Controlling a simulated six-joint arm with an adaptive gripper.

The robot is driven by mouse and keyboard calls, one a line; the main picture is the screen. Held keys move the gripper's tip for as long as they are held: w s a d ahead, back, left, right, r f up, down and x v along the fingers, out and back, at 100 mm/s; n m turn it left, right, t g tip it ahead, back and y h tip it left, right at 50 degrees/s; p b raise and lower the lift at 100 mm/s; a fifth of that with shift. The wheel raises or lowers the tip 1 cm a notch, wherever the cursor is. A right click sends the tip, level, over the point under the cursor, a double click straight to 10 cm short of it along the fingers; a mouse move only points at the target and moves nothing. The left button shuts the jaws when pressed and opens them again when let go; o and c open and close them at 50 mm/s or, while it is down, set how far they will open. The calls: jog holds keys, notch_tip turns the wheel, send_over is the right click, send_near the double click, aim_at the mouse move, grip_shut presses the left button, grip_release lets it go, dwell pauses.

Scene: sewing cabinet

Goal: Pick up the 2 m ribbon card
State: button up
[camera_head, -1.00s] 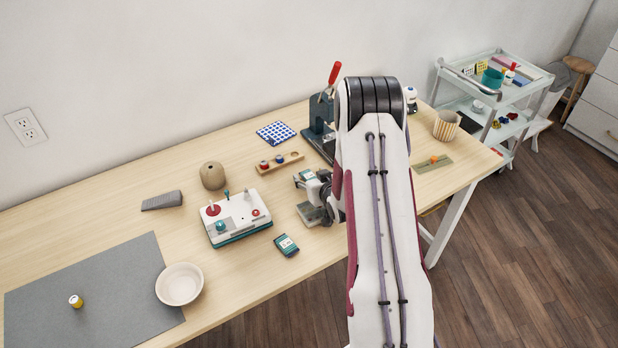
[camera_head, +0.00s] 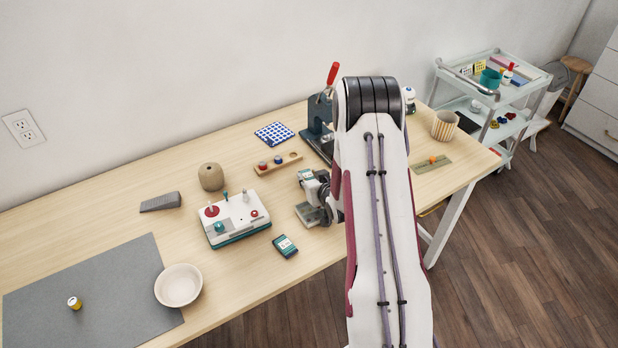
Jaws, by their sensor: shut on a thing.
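My gripper (camera_head: 309,184) is at the left side of my arm, near the front right part of the table. It is small here and partly hidden by my arm. It is shut on what looks like a small pale card with a teal edge (camera_head: 305,174); I cannot read its label. Another small dark teal card with a white label (camera_head: 285,246) lies flat near the table's front edge, to the left of and nearer than my gripper. Its print is too small to read, so I cannot tell which card is the 2 m one.
A grey block-like thing (camera_head: 308,214) is just below my gripper. A white and teal box with knobs (camera_head: 234,218) stands to the left, and a wooden tray with spools (camera_head: 278,163) behind. A dark press with a red handle (camera_head: 319,127) stands close behind my gripper.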

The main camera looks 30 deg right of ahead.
aim_at(310, 178)
notch_tip(310, 178, up, 10)
dwell(0.8)
jog(key=shift+f, duration=0.1)
